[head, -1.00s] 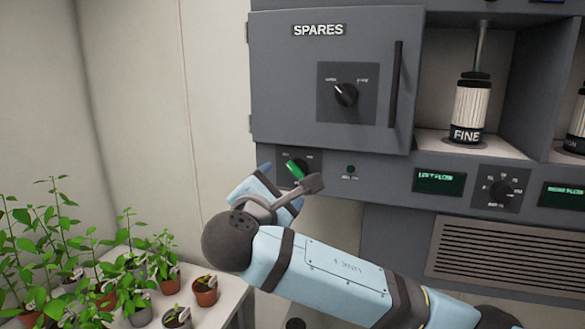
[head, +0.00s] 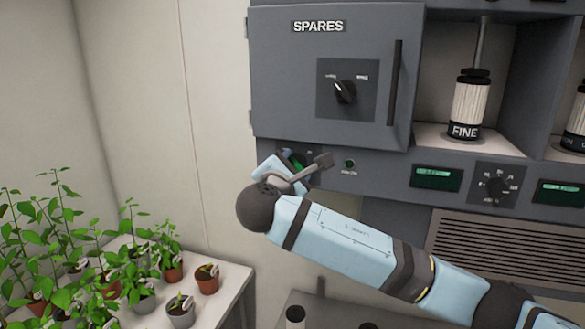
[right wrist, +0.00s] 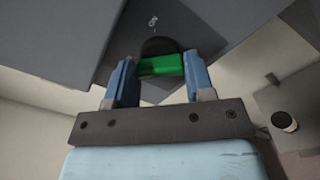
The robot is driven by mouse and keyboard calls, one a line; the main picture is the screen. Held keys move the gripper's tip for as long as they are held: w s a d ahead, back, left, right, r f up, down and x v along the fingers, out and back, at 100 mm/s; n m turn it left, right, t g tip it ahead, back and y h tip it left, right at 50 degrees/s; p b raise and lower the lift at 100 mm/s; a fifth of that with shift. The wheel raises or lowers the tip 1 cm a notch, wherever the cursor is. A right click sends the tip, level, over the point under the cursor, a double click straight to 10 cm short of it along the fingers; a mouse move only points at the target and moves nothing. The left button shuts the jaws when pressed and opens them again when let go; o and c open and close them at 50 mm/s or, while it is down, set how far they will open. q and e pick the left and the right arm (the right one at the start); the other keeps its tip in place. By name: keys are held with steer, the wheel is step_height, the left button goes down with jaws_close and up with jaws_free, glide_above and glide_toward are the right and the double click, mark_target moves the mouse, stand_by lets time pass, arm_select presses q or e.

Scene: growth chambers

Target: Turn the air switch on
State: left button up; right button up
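The air switch is a green-handled rotary knob (head: 297,159) on the grey panel below the SPARES door; my gripper partly covers it in the head view. In the head view, my right gripper (head: 297,170) is at the switch. My left gripper is not in view.
The SPARES door (head: 330,75) has its own black knob (head: 344,91). A small green indicator (head: 349,163) is right of the switch. Further right are a green display (head: 435,178), another dial (head: 496,187) and a FINE canister (head: 470,103). Potted plants stand on a white table (head: 236,280) at left.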

steer(key=shift+c, duration=1)
arm_select(q)
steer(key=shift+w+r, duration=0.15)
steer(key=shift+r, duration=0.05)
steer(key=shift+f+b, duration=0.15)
steer(key=shift+b, duration=0.2)
arm_select(e)
steer(key=shift+f+m, duration=0.1)
steer(key=shift+m, duration=0.2)
arm_select(q)
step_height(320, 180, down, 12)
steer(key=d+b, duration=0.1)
steer(key=b, duration=1.1)
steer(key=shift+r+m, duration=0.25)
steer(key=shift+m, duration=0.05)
arm_select(e)
steer(key=m, duration=1.5)
steer(key=shift+m, duration=0.3)
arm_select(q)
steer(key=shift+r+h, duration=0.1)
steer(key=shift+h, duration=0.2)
